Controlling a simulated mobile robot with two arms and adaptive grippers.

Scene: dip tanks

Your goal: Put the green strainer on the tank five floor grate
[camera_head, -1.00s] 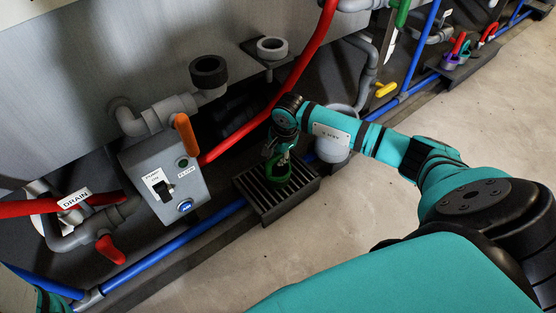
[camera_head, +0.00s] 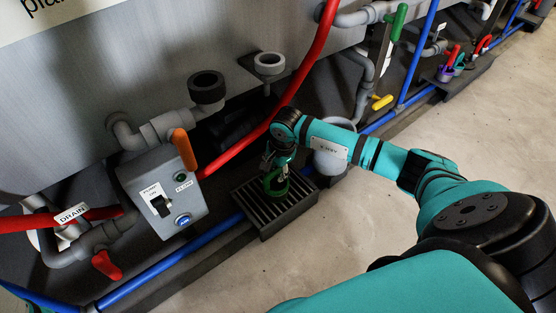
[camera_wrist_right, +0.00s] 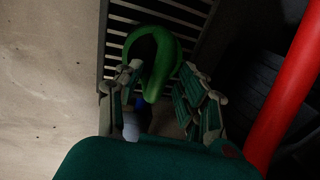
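The green strainer (camera_head: 275,182) is a round ring on the black slatted floor grate (camera_head: 294,210), near the grate's back. In the right wrist view the green strainer (camera_wrist_right: 166,45) lies over the slats of the grate (camera_wrist_right: 196,18), just beyond my fingertips. My right gripper (camera_head: 273,168) reaches down over the grate. In the wrist view its two fingers (camera_wrist_right: 164,82) stand apart, with the near part of the green rim between them. The left fingertip overlaps the rim; I cannot tell whether it touches. My left gripper is out of view.
A grey control box (camera_head: 160,190) with an orange handle stands left of the grate. A red hose (camera_head: 290,92) slants down behind my right gripper. A blue pipe (camera_head: 170,260) runs along the floor. More strainers (camera_head: 452,67) stand on a far grate. The floor (camera_head: 400,125) is clear.

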